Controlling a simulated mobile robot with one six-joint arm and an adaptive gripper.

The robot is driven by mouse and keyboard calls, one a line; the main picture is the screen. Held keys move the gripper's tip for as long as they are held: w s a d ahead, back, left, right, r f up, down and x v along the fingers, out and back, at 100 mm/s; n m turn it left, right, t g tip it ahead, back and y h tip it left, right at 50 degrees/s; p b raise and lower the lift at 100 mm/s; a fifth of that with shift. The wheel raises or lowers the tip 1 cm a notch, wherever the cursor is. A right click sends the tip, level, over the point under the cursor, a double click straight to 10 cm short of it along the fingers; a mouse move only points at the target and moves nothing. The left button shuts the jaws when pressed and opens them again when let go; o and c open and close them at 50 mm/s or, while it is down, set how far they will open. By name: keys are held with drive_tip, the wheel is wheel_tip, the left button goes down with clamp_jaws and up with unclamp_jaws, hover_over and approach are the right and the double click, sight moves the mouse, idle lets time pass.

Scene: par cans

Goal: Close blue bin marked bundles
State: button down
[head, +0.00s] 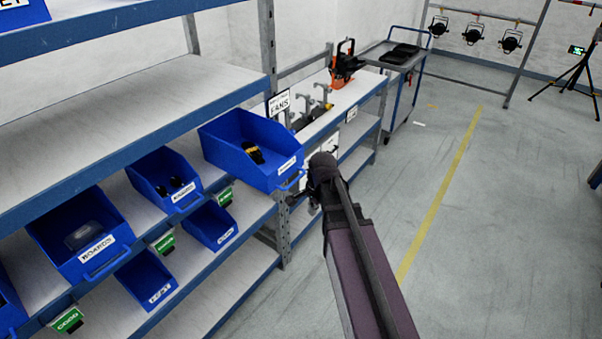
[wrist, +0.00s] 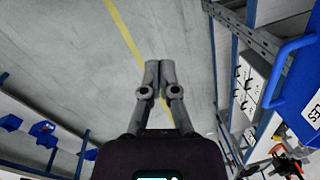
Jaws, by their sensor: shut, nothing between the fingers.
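A large blue bin (head: 235,142) juts forward from the upper shelf level, pulled out past the shelf edge. It holds a yellow-and-black item (head: 253,152). Its white front label is too small to read surely in the head view. At the right of the wrist view is a blue bin front (wrist: 300,88) with a handle and a label whose visible end looks like "ES". My gripper (wrist: 159,68) is shut and empty, with its fingertips together over the floor, apart from the bin. In the head view my arm's end is just right of the bin's front, its fingers mostly hidden.
Bins marked boards (head: 65,237) and knobs (head: 150,185) sit on the shelf to the left, with smaller blue bins below. A metal rack post (head: 283,225) stands under the pulled-out bin. A workbench (head: 350,95) and trolley (head: 410,62) are behind.

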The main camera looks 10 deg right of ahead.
drive_tip(key=w+d+r+m+t+y+p, duration=0.1)
drive_tip(key=w+d+r+m+p, duration=0.3)
drive_tip(key=w+r+m+p, duration=0.3)
drive_tip(key=shift+w+d+r+m+t, duration=0.3)
drive_tip(key=shift+w+r+m, duration=0.6)
drive_tip(key=shift+w+m, duration=2.1)
drive_tip(key=shift+s+m, duration=0.8)
drive_tip(key=shift+f, duration=0.15)
drive_tip(key=w+a+f+b, duration=0.2)
drive_tip(key=f+b, duration=0.3)
drive_tip(key=w+a+f+b, duration=0.2)
drive_tip(key=w+f+b, duration=0.1)
drive_tip(key=f+b, duration=0.2)
drive_tip(key=shift+a, duration=0.35)
drive_tip(key=shift+w+d, duration=0.1)
